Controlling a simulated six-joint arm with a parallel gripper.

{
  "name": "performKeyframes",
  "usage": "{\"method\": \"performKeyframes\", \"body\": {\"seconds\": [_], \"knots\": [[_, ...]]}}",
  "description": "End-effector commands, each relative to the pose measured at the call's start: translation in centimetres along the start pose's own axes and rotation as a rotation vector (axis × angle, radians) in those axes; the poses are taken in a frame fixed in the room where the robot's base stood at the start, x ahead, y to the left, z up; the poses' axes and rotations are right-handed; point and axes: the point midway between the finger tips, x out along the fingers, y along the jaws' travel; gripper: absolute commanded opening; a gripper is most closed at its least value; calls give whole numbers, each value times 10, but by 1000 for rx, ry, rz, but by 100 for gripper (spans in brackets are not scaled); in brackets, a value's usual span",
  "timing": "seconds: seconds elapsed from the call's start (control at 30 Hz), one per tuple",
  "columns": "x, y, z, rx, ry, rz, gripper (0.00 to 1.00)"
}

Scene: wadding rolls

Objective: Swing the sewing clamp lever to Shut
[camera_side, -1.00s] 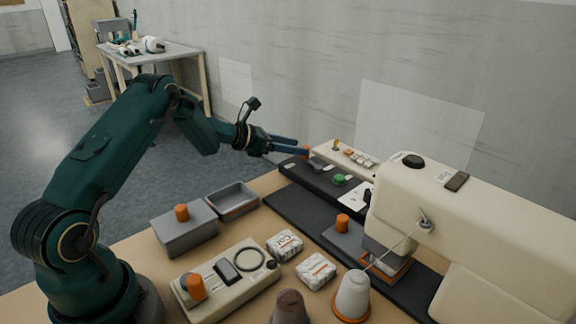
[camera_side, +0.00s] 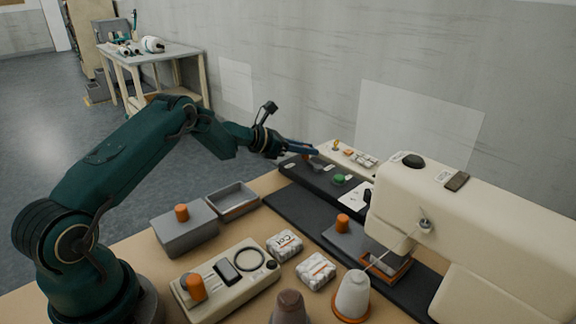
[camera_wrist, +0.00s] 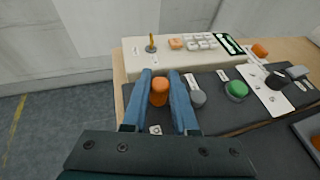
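My gripper (camera_wrist: 160,78) has two blue fingers, one on each side of an orange knob (camera_wrist: 159,92) on the dark panel. The knob fills most of the gap between the fingers; I cannot tell whether they press on it. It may be the clamp lever's handle; its shaft is hidden and the small white labels near it are unreadable. In the side view my gripper (camera_side: 316,151) is at the far left part of the dark panel (camera_side: 318,178), and its fingers hide the knob. A grey round part (camera_wrist: 198,98) sits just right of the fingers.
A green button (camera_wrist: 237,89) is farther right on the panel. A cream box with a brass toggle (camera_wrist: 151,43) stands behind. The cream sewing machine (camera_side: 470,215) is at the right.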

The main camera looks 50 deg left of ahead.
Motion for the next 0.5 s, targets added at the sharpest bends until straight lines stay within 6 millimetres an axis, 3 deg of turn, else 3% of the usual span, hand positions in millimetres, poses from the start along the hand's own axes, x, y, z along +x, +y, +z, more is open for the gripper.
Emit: {"method": "performKeyframes", "body": {"seconds": [0.5], "knots": [[6,2,7,40,-17,-93,0]]}}
